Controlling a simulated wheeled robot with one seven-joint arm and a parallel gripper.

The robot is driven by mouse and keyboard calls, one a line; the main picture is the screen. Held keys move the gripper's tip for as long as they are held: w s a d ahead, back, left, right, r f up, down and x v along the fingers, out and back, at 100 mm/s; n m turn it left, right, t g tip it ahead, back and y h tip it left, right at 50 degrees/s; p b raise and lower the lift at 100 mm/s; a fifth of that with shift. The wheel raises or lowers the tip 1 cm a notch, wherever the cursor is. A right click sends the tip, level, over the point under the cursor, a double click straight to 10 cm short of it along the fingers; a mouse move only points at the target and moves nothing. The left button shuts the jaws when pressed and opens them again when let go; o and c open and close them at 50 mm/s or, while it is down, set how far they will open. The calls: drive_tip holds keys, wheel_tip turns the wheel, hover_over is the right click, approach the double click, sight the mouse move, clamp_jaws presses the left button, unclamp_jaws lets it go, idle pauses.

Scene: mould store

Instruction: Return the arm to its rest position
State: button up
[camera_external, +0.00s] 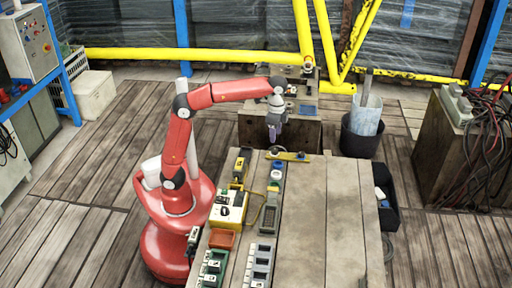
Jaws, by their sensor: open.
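My red arm reaches from its base at the left of the table out over the table's far end. My gripper (273,140) points down at the end of the arm, near the far edge of the wooden table (325,210). It is open, and I see nothing held in it. The fingertips are small and dark in this view. A yellow flat piece (288,156) lies at the table's far edge, just below and right of the gripper. I cannot tell the exact height between them.
The right half is clear. Beyond it are a wooden crate (300,134) and a black bucket (360,138). A black bin (388,212) is at the right edge.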

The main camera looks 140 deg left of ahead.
drive_tip(key=w+d+f+m+t+b, duration=0.1)
drive_tip(key=d+m, duration=0.1)
drive_tip(key=d, duration=0.6)
drive_tip(key=w+d+f+m+b, duration=0.1)
drive_tip(key=w+d+m+b, duration=0.1)
drive_tip(key=d, duration=0.7)
drive_tip(key=w+d+f+m+t+b, duration=0.1)
drive_tip(key=w+d+m+b, duration=0.1)
drive_tip(key=d, duration=0.6)
drive_tip(key=shift+w+d+m+t+y, duration=0.1)
drive_tip(key=shift+d+m+t+y, duration=0.15)
drive_tip(key=shift+m+y, duration=0.2)
drive_tip(key=s+d+f+t+p, duration=0.3)
drive_tip(key=s+d+f+p, duration=0.2)
drive_tip(key=s+d+f, duration=0.4)
drive_tip(key=shift+d+f+n+h, duration=0.35)
drive_tip(key=shift+d+f+h, duration=0.1)
drive_tip(key=shift+d+f, duration=0.25)
